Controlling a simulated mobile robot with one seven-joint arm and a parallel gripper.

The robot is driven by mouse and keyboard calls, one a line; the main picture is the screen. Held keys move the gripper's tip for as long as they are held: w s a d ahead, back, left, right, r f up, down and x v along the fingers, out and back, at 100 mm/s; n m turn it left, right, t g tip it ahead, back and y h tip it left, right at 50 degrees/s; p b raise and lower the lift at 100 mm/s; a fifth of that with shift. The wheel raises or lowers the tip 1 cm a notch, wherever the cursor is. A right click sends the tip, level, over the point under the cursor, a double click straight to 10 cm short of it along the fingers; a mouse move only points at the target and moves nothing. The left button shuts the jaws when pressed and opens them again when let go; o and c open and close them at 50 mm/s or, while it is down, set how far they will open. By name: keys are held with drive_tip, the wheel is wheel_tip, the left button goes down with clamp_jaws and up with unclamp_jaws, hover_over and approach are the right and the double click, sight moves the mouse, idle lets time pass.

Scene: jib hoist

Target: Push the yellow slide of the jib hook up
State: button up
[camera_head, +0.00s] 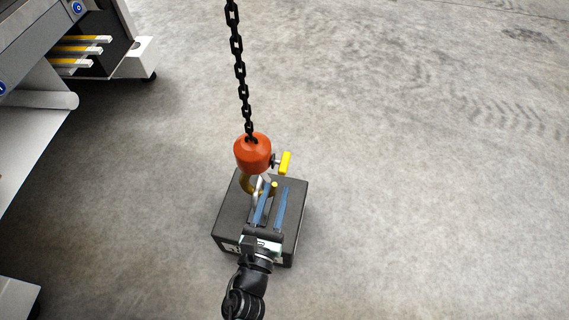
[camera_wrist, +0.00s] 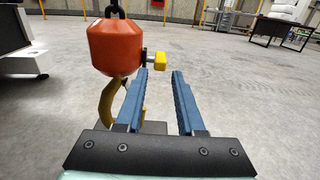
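The jib hook has an orange body (camera_head: 252,153) hanging on a black chain. The yellow slide (camera_head: 285,162) sticks out from its right side on a short metal stem. In the wrist view, the slide (camera_wrist: 160,61) shows just beyond and above the fingertips. The tan curved hook (camera_wrist: 107,101) hangs below the orange body, partly behind the left finger. My gripper (camera_wrist: 159,73) is open and empty, its two blue fingers apart. In the head view, my gripper (camera_head: 277,183) is over the black block, below the slide. I see no contact with the slide.
A black block (camera_head: 230,212) stands on the floor under the hook. A machine with a grey cover (camera_head: 30,120) stands at the left. The concrete floor to the right is clear. A dark table (camera_wrist: 281,29) is far back in the wrist view.

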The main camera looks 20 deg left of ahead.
sight(287, 152)
drive_tip(key=w, duration=0.3)
drive_tip(key=w+a+b, duration=0.1)
drive_tip(key=w, duration=0.2)
drive_tip(key=w+b, duration=0.1)
drive_tip(key=w, duration=0.2)
drive_tip(key=shift+a, duration=0.2)
clamp_jaws()
idle(1.0)
